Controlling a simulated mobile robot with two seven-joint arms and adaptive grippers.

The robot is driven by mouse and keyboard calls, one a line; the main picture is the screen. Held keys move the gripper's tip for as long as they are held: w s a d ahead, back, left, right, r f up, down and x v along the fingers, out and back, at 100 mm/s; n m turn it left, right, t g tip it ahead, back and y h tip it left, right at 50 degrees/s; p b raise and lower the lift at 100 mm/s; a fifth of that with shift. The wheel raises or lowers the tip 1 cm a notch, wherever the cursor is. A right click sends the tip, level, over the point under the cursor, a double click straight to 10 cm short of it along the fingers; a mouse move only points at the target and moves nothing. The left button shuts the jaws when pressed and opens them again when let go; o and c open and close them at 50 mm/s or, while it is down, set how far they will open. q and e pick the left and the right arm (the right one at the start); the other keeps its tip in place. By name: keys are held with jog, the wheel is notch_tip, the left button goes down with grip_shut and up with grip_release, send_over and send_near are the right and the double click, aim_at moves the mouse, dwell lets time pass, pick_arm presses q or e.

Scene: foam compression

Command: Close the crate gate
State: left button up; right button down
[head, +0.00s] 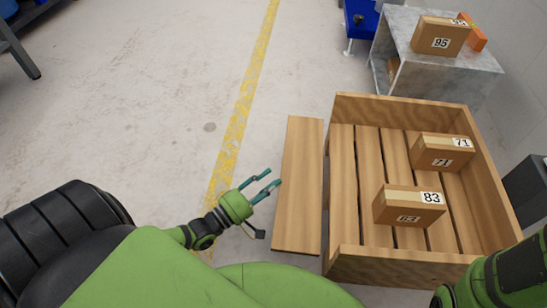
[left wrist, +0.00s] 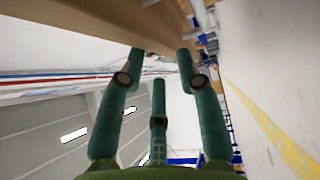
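The wooden crate (head: 347,262) stands at the right in the head view, its left side open. Its gate (head: 301,185), a flat wooden panel, lies folded outward along that left side, apart from the upright position. My left gripper (head: 271,186) is just left of the gate's outer edge, its teal fingers spread and empty. In the left wrist view the open fingers (left wrist: 160,55) are close to the gate's wooden edge (left wrist: 110,20); I cannot tell whether they touch it. My right arm shows at the lower right of the head view, but its gripper is out of sight.
Boxes marked 71 (head: 440,153) and 83 (head: 408,206) sit inside the crate. A grey marble-like stand (head: 398,45) behind it holds a box marked 95 (head: 440,37). A yellow floor line (head: 245,95) runs left of the gate, with clear floor around it.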

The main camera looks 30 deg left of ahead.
pick_arm(q)
jog(key=shift+s+f, duration=0.5)
jog(key=shift+f, duration=0.1)
jog(key=shift+s, duration=0.1)
jog(key=v, duration=0.6)
jog(key=shift+s+a+r, duration=0.35)
jog(key=shift+r, duration=0.15)
